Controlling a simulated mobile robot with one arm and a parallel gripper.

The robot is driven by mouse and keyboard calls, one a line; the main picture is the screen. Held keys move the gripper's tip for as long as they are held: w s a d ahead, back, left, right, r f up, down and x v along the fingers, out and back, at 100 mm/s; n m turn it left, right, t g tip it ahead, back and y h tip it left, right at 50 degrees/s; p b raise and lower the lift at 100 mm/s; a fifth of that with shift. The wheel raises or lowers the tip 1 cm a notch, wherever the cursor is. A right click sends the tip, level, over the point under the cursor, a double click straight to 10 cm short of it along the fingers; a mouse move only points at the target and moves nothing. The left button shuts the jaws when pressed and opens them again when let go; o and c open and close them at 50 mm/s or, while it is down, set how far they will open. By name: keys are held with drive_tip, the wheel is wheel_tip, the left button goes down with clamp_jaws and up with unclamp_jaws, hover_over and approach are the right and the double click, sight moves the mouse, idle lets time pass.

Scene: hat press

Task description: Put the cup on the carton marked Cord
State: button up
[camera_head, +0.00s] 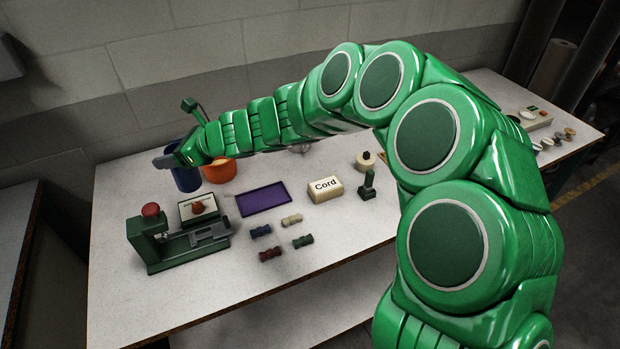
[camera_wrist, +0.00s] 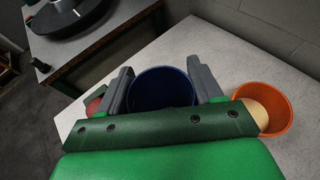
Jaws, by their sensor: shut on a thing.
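A dark blue cup (camera_head: 187,180) is at the back left of the white table, under my gripper (camera_head: 168,160). In the wrist view the blue cup (camera_wrist: 163,90) sits upright between the two grey fingers of my gripper (camera_wrist: 162,82), which are shut on it. I cannot tell whether its base touches the table. The cream carton marked Cord (camera_head: 325,189) stands in the middle of the table, well to the right of the cup.
An orange container (camera_head: 220,171) stands close right of the cup. A green press with a red knob (camera_head: 150,210) is in front. A purple tray (camera_head: 263,199) lies between press and carton, with several small spools nearer. A green stand (camera_head: 368,190) is right of the carton.

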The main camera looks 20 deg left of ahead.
drive_tip(key=w+d+r, duration=0.1)
drive_tip(key=w+d, duration=0.3)
drive_tip(key=d, duration=0.5)
drive_tip(key=w+d+r, duration=0.1)
drive_tip(key=w+d, duration=0.3)
drive_tip(key=d, duration=0.4)
drive_tip(key=d+r+m+t, duration=0.2)
drive_tip(key=d, duration=1.7)
drive_tip(key=w+a+f, duration=0.3)
drive_tip(key=w+f, duration=0.3)
drive_tip(key=w+a+f, duration=0.4)
drive_tip(key=w+f, duration=0.2)
drive_tip(key=f, duration=0.1)
drive_tip(key=shift+w, duration=0.35)
drive_tip(key=shift+d+f, duration=0.1)
drive_tip(key=shift+f, duration=0.05)
drive_tip(key=o, duration=1.4)
